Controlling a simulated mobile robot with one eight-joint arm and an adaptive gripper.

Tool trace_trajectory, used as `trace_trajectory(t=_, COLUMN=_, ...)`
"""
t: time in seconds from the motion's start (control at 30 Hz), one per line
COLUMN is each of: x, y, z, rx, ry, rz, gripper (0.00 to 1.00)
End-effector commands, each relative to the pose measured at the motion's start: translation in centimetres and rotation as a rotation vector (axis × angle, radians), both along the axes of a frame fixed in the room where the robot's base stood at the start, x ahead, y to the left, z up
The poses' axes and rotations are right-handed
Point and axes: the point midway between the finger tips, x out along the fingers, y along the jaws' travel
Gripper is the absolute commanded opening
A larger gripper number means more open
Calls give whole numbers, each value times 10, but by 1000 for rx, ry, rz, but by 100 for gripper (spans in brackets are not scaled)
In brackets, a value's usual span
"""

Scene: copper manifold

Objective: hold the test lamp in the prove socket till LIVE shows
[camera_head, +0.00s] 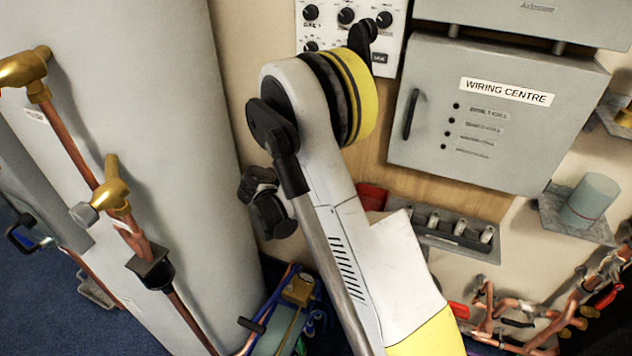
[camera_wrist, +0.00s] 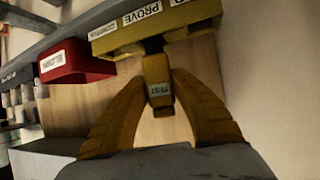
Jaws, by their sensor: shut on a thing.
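The test lamp (camera_wrist: 160,98), a small yellow body with a pale TEST label, is between the yellow fingers of my gripper (camera_wrist: 159,85) in the wrist view. The gripper is shut on it. The yellow prove unit (camera_wrist: 190,18), marked PROVE, is just beyond the lamp at the top. The lamp's dark far end meets or overlaps the unit's near edge; I cannot tell how deep it sits in the socket. I can read no LIVE sign. In the head view my arm hides the gripper and lamp.
A red box (camera_wrist: 75,66) with a white label hangs beside the prove unit. The head view shows the grey wiring centre (camera_head: 497,115), a control panel (camera_head: 309,37) behind my arm, a rack (camera_head: 455,240), a large pale cylinder (camera_head: 150,120) and copper pipes (camera_head: 72,145) at left.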

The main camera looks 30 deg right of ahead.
Motion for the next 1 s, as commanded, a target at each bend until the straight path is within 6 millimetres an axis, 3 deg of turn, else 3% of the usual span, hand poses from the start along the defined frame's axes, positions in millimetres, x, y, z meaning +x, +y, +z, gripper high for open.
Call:
trace_trajectory(t=0.53, x=0, y=0, z=32, rx=0, ry=0, rz=0, gripper=0)
trace_trajectory(t=1.0, x=0, y=0, z=33, rx=0, ry=0, rz=0, gripper=0)
